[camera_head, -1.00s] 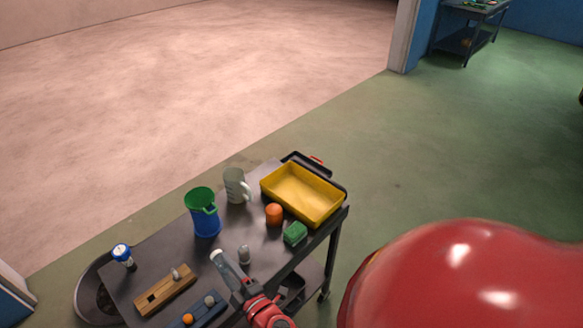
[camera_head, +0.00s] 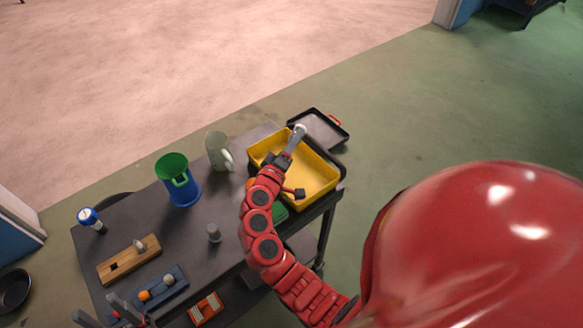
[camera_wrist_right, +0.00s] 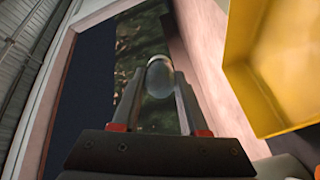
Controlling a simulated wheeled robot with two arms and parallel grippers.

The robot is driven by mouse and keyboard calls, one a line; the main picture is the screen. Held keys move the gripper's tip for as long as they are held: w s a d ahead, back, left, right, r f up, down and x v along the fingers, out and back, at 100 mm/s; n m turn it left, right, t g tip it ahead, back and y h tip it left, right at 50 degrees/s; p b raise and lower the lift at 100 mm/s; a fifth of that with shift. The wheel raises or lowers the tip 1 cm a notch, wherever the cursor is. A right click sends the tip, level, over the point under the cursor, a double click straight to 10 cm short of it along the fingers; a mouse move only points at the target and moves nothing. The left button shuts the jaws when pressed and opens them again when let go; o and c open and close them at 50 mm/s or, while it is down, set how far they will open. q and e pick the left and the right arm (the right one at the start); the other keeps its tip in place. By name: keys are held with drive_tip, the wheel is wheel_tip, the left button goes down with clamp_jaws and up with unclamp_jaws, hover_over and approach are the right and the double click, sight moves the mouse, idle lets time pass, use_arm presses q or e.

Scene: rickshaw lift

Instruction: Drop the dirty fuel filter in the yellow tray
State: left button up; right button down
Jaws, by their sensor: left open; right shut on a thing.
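The yellow tray (camera_head: 318,190) sits at the right end of the dark cart; its yellow wall also shows at the right of the right wrist view (camera_wrist_right: 250,85). My right gripper (camera_head: 297,134) is above the tray's far side, shut on a small pale grey rounded thing (camera_wrist_right: 160,76), apparently the fuel filter; how dirty it is I cannot tell. It is held in the air between the fingertips. My left gripper (camera_head: 103,312) is open and empty at the lower left, near the cart's front edge.
On the cart stand a blue-green jug (camera_head: 180,185), a grey mug (camera_head: 217,152), a small grey cylinder (camera_head: 214,233), a wooden block (camera_head: 128,262) and a blue holder (camera_head: 160,290). A dark tray (camera_head: 320,128) lies behind the yellow tray. My arm partly hides a green block (camera_head: 280,212).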

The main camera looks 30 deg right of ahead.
wheel_tip(320, 180, down, 6)
drive_tip(key=b, duration=0.3)
drive_tip(key=shift+d+b, duration=0.15)
drive_tip(key=shift+b, duration=0.25)
drive_tip(key=shift+c, duration=1.8)
unclamp_jaws()
drive_tip(key=b+v, duration=0.3)
drive_tip(key=v, duration=1.4)
drive_tip(key=shift+s+a+b, duration=0.1)
drive_tip(key=shift+a+b, duration=0.15)
drive_tip(key=shift+b, duration=0.1)
